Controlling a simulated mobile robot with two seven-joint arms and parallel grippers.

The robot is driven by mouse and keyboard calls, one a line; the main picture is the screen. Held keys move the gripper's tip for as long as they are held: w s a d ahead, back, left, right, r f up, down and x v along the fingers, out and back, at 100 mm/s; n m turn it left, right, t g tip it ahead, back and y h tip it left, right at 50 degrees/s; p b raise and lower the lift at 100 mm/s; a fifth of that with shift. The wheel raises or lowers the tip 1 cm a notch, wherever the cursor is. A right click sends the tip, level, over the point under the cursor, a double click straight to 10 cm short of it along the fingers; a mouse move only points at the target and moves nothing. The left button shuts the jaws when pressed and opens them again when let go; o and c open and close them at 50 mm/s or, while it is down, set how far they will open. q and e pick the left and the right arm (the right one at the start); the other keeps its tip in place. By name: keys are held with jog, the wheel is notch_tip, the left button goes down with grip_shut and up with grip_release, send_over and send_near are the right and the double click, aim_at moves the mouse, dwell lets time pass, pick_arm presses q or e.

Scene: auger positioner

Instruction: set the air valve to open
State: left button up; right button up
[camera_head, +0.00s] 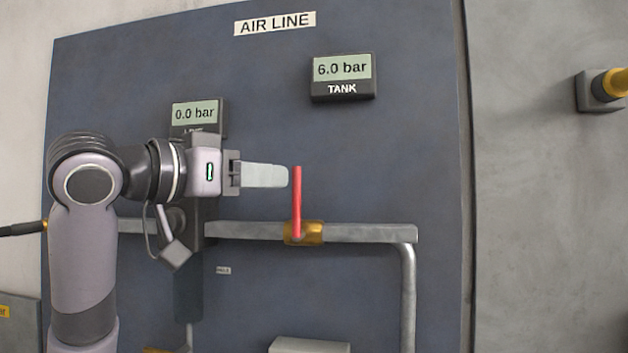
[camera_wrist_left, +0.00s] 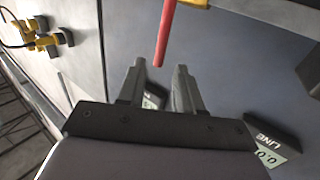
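The air valve has a red lever (camera_head: 297,195) standing upright from a brass body (camera_head: 312,234) on the horizontal grey pipe (camera_head: 362,234), so the lever is square to the pipe. My left gripper (camera_head: 287,176) points right, with its fingertips just left of the lever's upper part. In the left wrist view, its fingers (camera_wrist_left: 160,74) are apart with nothing gripped. The red lever (camera_wrist_left: 166,30) shows there too, its free end at about the gap between the fingertips; I cannot tell whether they touch. My right gripper is in neither view.
The LINE gauge (camera_head: 195,113) reads 0.0 bar, partly hidden by my left arm. The TANK gauge (camera_head: 342,77) reads 6.0 bar. The blue panel (camera_head: 420,130) is clear right of the lever. The pipe bends down at right. A grey box (camera_head: 310,346) sits low.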

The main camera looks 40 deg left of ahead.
aim_at(293, 179)
pick_arm(q)
jog(key=shift+w+d+p, duration=0.15)
jog(key=shift+w+p, duration=0.25)
jog(key=shift+w, duration=1.3)
jog(key=shift+w+d+p, duration=0.15)
jog(key=shift+w+p, duration=0.25)
jog(key=shift+w, duration=1.25)
jog(key=shift+c, duration=0.3)
grip_shut()
